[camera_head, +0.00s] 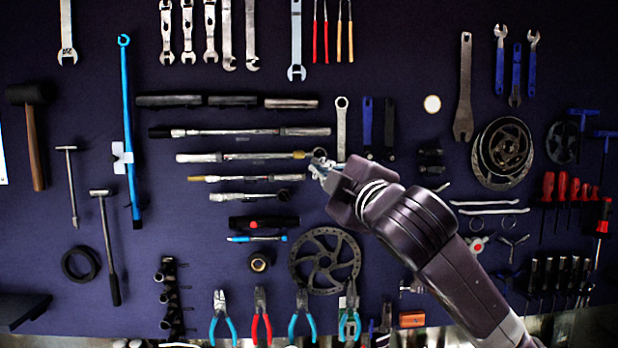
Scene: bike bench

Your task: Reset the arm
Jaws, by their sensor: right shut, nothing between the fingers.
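My right arm comes in from the lower right, and its gripper (322,170) is raised in front of the dark tool wall (370,60). The gripper points to the upper left. Its fingers are shut with nothing between them. In the picture they overlap the ends of the torque wrenches; I cannot tell how far they are from the wall. My left gripper does not show.
The wall is full of tools: a mallet (34,140), a long blue bar (127,130), a brake disc (325,262), a chainring (502,152) and red screwdrivers (562,188). Several pliers (262,318) hang low. A dark shelf (22,310) juts out at the lower left.

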